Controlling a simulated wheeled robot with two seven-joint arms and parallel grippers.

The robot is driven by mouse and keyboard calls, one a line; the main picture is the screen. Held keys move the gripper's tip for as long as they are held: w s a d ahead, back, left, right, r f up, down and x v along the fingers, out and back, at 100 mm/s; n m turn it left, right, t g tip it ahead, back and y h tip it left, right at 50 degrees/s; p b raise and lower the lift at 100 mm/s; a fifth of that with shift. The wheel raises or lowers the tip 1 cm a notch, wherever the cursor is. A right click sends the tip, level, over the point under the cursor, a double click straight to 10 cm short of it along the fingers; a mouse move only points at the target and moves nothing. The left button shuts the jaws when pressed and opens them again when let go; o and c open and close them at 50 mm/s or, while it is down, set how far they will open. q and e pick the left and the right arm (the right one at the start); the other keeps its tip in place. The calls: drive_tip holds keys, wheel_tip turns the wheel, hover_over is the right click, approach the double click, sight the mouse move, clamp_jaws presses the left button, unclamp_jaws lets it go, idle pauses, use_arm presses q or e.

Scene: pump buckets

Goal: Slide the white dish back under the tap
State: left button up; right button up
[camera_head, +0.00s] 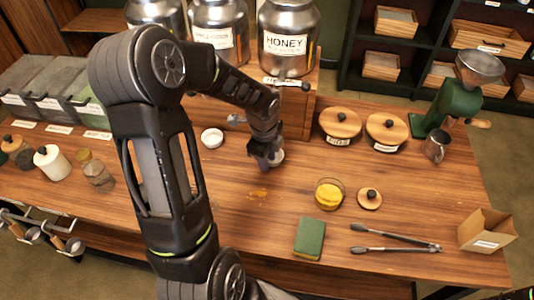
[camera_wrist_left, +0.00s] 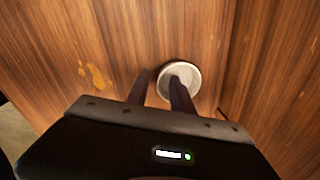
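A small round dish with a pale rim and grey inside (camera_head: 279,157) sits on the wooden table, partly hidden by my left gripper (camera_head: 267,163). The dish also shows in the left wrist view (camera_wrist_left: 192,75). There, the two dark fingers of my left gripper (camera_wrist_left: 159,74) are apart with a gap between them. One finger overlaps the dish and the other is left of it; whether they touch it, I cannot tell. A tap with a black knob (camera_head: 304,87) is on the front of the HONEY bucket (camera_head: 288,44), behind the dish. My right gripper is out of view.
A wooden stand (camera_head: 297,117) bears the metal buckets. Wooden-lidded jars (camera_head: 340,123), a yellow-filled glass bowl (camera_head: 328,195), a green sponge (camera_head: 309,238) and tongs (camera_head: 385,248) lie right. An orange-brown stain (camera_head: 258,194) marks the table.

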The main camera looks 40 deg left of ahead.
use_arm(q)
drive_tip(key=shift+c, duration=0.5)
clamp_jaws()
idle(0.9)
